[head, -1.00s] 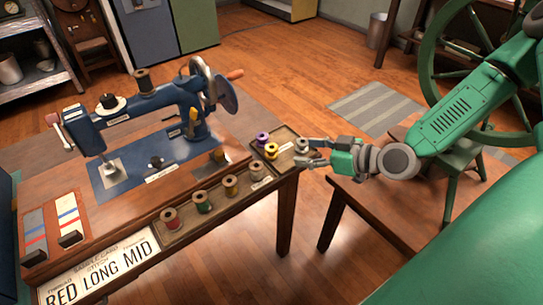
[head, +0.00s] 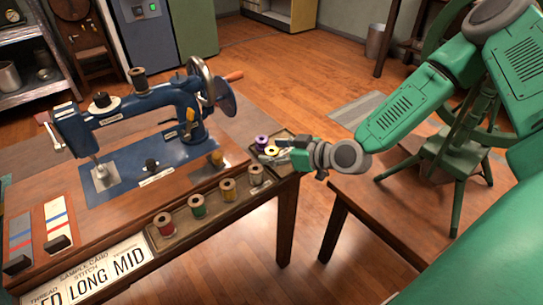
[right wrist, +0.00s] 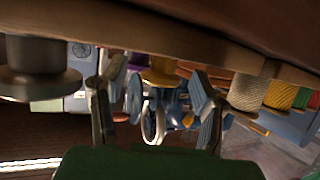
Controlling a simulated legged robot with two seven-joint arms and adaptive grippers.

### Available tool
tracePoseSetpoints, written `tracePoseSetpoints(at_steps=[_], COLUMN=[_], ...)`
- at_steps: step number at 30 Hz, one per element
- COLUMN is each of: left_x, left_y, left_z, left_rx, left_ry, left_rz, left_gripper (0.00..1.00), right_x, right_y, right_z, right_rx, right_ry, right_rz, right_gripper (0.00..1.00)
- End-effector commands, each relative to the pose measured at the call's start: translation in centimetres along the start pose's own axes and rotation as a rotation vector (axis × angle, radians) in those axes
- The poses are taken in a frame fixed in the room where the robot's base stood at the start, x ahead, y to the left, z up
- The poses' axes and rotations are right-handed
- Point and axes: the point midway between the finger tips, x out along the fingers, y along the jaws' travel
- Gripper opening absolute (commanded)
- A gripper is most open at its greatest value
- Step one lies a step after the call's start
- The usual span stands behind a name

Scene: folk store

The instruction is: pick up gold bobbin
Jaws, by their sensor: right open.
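The gold bobbin (head: 271,151) stands in a small tray (head: 284,134) at the right corner of the sewing table, with a purple bobbin (head: 262,142) behind it. My right gripper (head: 279,152) is open at the tray, its fingertips close to the gold bobbin from the right. In the right wrist view, which looks upside down, the gold bobbin (right wrist: 160,76) shows between and beyond the two open fingers (right wrist: 155,95). A silver bobbin (right wrist: 38,68) is large at the left there. It is mostly hidden by the gripper in the head view. My left gripper is out of view.
A wooden rack with red (head: 165,223), green (head: 197,206), gold (head: 228,189) and beige (head: 255,174) spools lines the front edge, beside the tray. A blue sewing machine (head: 150,110) stands behind. A gap separates this table from a brown table (head: 350,190) at right.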

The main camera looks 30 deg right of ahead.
Motion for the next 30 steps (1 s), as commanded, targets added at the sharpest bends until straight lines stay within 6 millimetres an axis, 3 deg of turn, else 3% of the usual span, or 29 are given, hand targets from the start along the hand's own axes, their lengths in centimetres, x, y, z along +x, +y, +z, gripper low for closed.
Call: tracePoseSetpoints(at_steps=[2,6,19,30], left_x=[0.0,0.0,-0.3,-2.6], left_y=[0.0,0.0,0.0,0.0], left_z=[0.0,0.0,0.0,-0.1], left_rx=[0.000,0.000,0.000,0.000], left_ry=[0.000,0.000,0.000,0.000], left_rz=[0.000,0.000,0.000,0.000], left_gripper=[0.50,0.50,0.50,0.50], right_x=[0.0,0.0,-0.3,-2.8], right_y=[0.0,0.0,0.0,0.0], right_z=[0.0,0.0,-0.8,-6.9], right_rx=[0.000,0.000,-0.001,-0.002], right_ry=[0.000,0.000,0.002,0.004], right_rz=[0.000,0.000,0.000,0.000], right_gripper=[0.52,0.04,0.04,0.04])
